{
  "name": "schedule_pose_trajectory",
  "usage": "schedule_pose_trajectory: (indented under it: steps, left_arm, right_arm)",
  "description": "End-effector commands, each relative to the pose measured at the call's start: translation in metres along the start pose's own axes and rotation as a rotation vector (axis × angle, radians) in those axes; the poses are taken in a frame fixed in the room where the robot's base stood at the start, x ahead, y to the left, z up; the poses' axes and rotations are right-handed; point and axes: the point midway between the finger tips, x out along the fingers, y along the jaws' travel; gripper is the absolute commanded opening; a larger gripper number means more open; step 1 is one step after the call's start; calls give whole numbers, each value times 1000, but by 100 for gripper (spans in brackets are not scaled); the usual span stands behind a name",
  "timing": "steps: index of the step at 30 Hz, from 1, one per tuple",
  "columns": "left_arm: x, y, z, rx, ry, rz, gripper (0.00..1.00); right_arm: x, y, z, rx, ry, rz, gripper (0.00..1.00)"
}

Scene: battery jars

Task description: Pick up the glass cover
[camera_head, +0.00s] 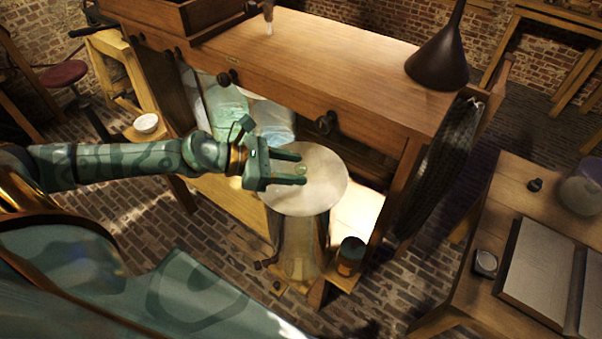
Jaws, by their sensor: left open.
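The glass cover (323,186) is a pale, round disc lying flat on top of a tall, shiny cylindrical jar (300,245). A small, clear greenish knob (300,169) shows near the middle of the cover. My left gripper (302,168) reaches in from the left over the cover. It is open, and in this view the knob appears between its two fingertips. I cannot tell whether either finger touches the knob. The gripper and fingers hide the left part of the cover. My right gripper is not in view.
A wooden bench (330,60) stands right behind the jar, with a dark funnel (440,57) on top. Cloudy glass jars (270,122) stand on its lower shelf. A small dark jar (350,257) is at the right. Another table (512,185) holds an open book (540,268).

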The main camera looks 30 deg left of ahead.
Motion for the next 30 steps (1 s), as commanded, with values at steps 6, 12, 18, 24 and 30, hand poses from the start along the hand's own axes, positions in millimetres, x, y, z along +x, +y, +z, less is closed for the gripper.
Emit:
schedule_pose_trajectory:
  steps: [6,12,18,24,30]
  left_arm:
    - [0,0,0,0,0,0,4]
    - [0,0,0,1,-1,1,0]
    - [-2,1,4,2,-1,1,0]
    - [-9,1,21,5,0,1,0]
    - [-22,1,24,-6,4,4,0]
  right_arm:
    - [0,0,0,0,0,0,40]
    - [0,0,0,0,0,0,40]
    - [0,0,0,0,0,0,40]
    - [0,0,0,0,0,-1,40]
    - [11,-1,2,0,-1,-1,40]
